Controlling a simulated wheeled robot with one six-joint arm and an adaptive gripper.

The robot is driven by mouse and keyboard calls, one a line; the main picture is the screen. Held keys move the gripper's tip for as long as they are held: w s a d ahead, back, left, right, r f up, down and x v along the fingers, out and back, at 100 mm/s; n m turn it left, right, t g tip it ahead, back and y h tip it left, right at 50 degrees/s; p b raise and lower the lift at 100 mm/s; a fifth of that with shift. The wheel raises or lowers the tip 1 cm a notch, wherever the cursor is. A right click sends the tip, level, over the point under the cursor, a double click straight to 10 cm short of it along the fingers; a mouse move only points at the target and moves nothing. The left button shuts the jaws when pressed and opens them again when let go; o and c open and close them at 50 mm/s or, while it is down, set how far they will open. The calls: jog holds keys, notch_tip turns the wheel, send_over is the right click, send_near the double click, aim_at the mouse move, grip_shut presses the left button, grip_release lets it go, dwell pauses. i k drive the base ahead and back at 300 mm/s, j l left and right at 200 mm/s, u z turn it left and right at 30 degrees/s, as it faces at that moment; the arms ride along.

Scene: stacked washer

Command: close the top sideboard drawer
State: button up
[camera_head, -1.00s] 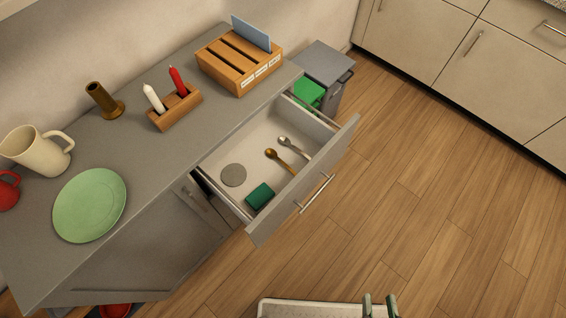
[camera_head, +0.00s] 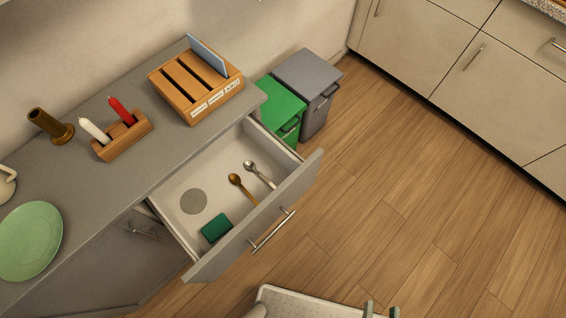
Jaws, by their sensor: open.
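The top sideboard drawer (camera_head: 285,212) stands pulled well out of the grey sideboard (camera_head: 165,150). Its front panel with a metal bar handle (camera_head: 271,231) faces the lower right. Inside lie a grey disc (camera_head: 194,201), a dark green block (camera_head: 216,228), a brown spoon (camera_head: 241,188) and a silver spoon (camera_head: 259,174). My gripper (camera_head: 380,310) shows only as two fingertips at the bottom edge, apart from each other with nothing seen between them. It is below and right of the drawer handle, not touching it. The rest of my gripper is out of frame.
On the sideboard top are a wooden slotted box (camera_head: 197,85), a candle holder (camera_head: 124,138), a brown candlestick (camera_head: 50,125) and a green plate (camera_head: 30,240). A green bin (camera_head: 281,105) and a grey bin (camera_head: 310,80) stand beyond the drawer. The wooden floor at right is clear.

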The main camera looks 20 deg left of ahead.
aim_at(210, 171)
jog(key=i+l+z, duration=0.3)
jog(key=i, duration=0.45)
jog(key=i+z, duration=0.25)
jog(key=i, duration=0.45)
jog(key=i+l+u, duration=0.1)
jog(key=i+u, duration=0.4)
jog(key=i+l+u, duration=0.2)
jog(key=u, duration=0.25)
jog(key=i, duration=0.05)
